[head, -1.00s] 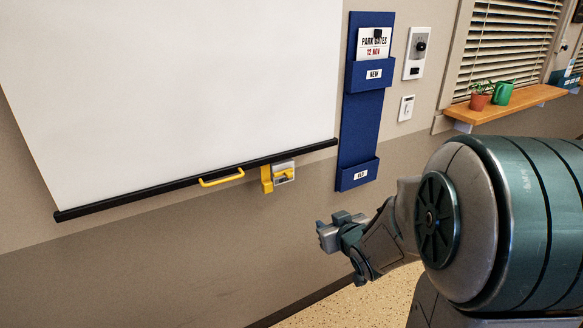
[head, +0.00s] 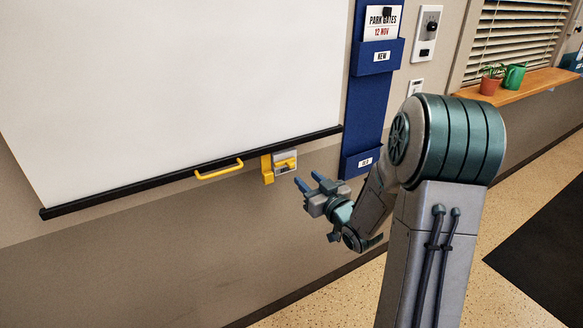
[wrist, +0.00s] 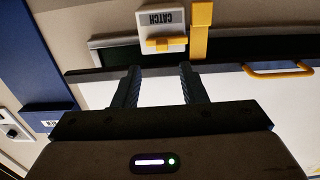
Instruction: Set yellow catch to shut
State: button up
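The yellow catch (head: 286,164) is a small yellow lever on a grey plate on the wall, just under the black bottom bar of the white screen. In the wrist view the catch lever (wrist: 166,43) lies across its plate, which is labelled CATCH, beside a yellow upright bracket (wrist: 201,30). My gripper (head: 308,184) is to the right of and slightly below the catch in the head view, apart from it. In the wrist view its two fingers (wrist: 158,82) are spread with nothing between them. Whether the catch is shut is unclear.
A yellow handle (head: 219,169) sits on the screen's black bottom bar (head: 120,188), left of the catch. A blue wall pocket rack (head: 369,110) hangs to the right. The wall below the catch is bare.

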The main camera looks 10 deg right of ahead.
aim_at(292, 166)
jog(key=p+x, duration=0.1)
jog(key=x, duration=0.6)
jog(key=shift+s+a, duration=0.1)
jog(key=shift+a, duration=0.05)
